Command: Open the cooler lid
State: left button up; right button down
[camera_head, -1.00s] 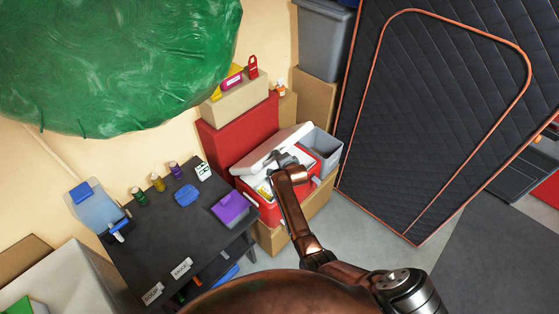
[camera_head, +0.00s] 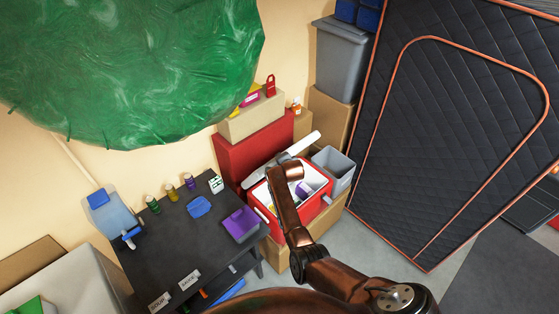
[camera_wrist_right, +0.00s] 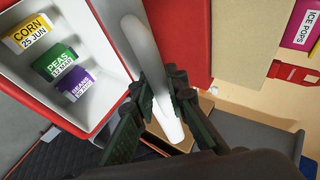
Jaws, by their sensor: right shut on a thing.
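The red cooler (camera_head: 317,208) stands on a cardboard box in the head view, with its white inside showing. Its white lid (camera_head: 304,146) is tilted up steeply and shows nearly edge-on. My right gripper (camera_head: 285,161) is at the lid, and its fingers are partly hidden in the head view. In the right wrist view, my right gripper (camera_wrist_right: 160,86) is shut on the lid (camera_wrist_right: 138,38), with a finger on each side of it. Labelled packs of corn (camera_wrist_right: 28,34), peas (camera_wrist_right: 55,62) and beans (camera_wrist_right: 76,86) lie inside the cooler. My left gripper is not in view.
A red box (camera_head: 235,155) with a tan box (camera_head: 252,121) on top stands behind the cooler. A grey bin (camera_head: 338,170) is close at its right. A dark table (camera_head: 175,240) with a purple-lidded container (camera_head: 241,223) is at its left. Bare floor (camera_head: 365,240) shows to the right.

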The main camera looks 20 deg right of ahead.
jog(key=c, duration=1.9)
grip_release()
jog(key=shift+s+r, duration=0.1)
jog(key=v, duration=1.1)
jog(key=shift+s+r, duration=0.2)
jog(key=shift+s, duration=0.15)
